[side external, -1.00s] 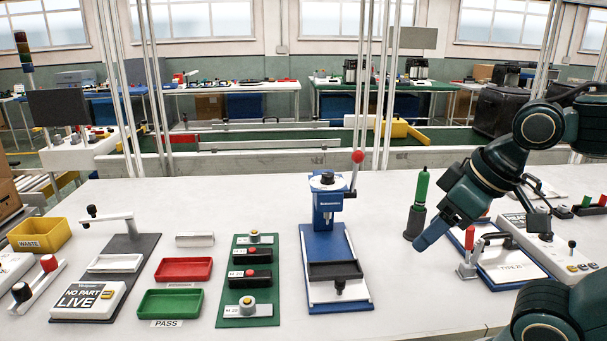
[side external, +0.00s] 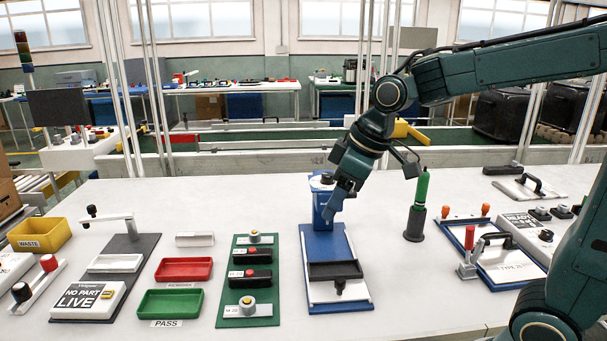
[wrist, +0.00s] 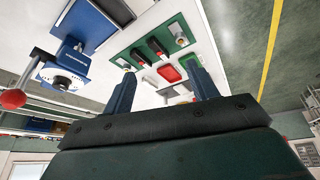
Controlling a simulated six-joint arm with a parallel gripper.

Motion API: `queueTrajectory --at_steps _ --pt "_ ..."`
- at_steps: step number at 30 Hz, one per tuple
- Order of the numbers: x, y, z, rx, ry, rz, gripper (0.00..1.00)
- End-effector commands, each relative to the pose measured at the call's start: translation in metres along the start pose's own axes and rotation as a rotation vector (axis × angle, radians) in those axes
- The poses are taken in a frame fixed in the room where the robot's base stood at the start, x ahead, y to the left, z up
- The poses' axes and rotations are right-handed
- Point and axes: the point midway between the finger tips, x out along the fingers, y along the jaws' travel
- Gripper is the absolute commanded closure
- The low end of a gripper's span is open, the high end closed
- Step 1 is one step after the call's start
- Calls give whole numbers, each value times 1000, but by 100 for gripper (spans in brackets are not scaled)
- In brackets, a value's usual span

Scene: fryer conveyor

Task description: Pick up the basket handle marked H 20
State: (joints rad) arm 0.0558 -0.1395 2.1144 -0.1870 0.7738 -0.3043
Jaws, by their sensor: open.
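A green board (side external: 269,240) lies left of the blue press in the side view and also shows in the wrist view (wrist: 171,28). It carries two black handle-like bars with red buttons, an upper one (side external: 261,256) and a lower one (side external: 262,278).
The blue press (side external: 319,285) with a red-knobbed lever (wrist: 13,98) stands below my gripper. Red (side external: 183,262) and green (side external: 171,290) trays lie left of the board. A green-topped bottle-like tool (side external: 416,205) stands to the right. Bare table lies between board and press.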

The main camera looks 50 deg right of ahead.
Motion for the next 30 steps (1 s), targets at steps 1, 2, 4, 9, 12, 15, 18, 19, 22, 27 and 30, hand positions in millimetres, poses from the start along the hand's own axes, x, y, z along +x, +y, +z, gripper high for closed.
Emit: queueTrajectory --at_steps 1,2,4,9,12,15,18,19,22,27,30 --pt "9 4 -8 -18 -7 -11 42" --pt "14 6 -12 -30 -9 -17 42" --pt "26 11 -23 -60 -11 -31 42" --pt "57 23 -46 -130 -16 -68 42" --pt "78 29 -58 -170 -16 -90 42" --pt "99 36 -69 -208 -17 -112 42" --pt "122 42 -78 -245 -14 -135 42" --pt "128 44 -80 -256 -14 -141 42" --pt "148 48 -86 -289 -10 -162 42" --pt "172 53 -93 -328 -4 -186 42" --pt "179 54 -94 -337 -2 -192 42"
